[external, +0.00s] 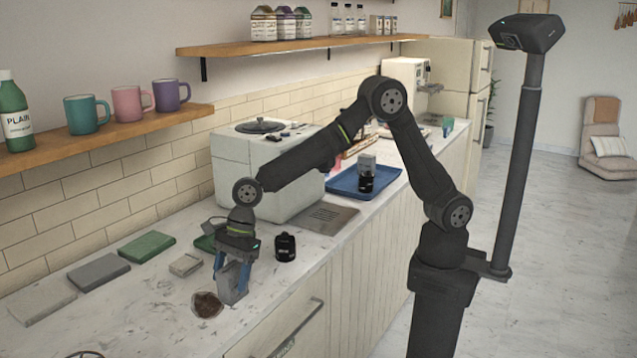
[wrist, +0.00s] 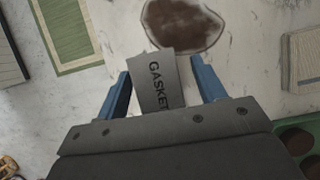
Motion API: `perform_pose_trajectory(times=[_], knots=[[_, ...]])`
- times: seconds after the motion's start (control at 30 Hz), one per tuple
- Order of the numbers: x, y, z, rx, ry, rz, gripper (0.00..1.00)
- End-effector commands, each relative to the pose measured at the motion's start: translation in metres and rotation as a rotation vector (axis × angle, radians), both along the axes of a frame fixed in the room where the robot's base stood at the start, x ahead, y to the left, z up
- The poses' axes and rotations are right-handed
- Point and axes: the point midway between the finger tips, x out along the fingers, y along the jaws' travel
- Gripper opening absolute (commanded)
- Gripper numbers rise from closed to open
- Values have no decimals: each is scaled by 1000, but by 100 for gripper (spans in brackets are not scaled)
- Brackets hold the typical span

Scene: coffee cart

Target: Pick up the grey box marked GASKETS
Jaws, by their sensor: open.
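The grey box (wrist: 157,80) marked with dark letters reading "GASKET" stands between my gripper's two blue fingers in the wrist view; the end of the word is cut off by my gripper's body. In the external view the grey box (external: 233,284) shows at the counter below my wrist, partly covered by the fingers. My gripper (external: 232,268) points down over it. The fingers are open, one on each side of the box, and in the wrist view a gap shows between the box and the right finger.
A dark brown round patch (external: 207,305) lies just in front of the box. A black jar (external: 285,246) stands to the right, and a small pale block (external: 185,265) lies to the left. Flat grey and green slabs (external: 147,246) lie farther left. A white machine (external: 262,170) stands behind.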

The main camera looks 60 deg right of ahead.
Motion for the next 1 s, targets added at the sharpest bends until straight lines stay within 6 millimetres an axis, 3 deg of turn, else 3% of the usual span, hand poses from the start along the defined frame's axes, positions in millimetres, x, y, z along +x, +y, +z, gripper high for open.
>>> perform_pose_trajectory(times=[0.1, 0.3, 0.53, 0.57, 0.87, 1.0], knots=[[0, 4, -9, 0, 0, 1, 64], [0, 5, -9, 1, -1, 0, 62], [0, 4, -9, 1, -1, 0, 16], [0, 4, -9, 1, -1, 0, 15], [0, 5, -7, 1, -1, 1, 14], [0, 5, 3, 3, -3, 0, 14]])
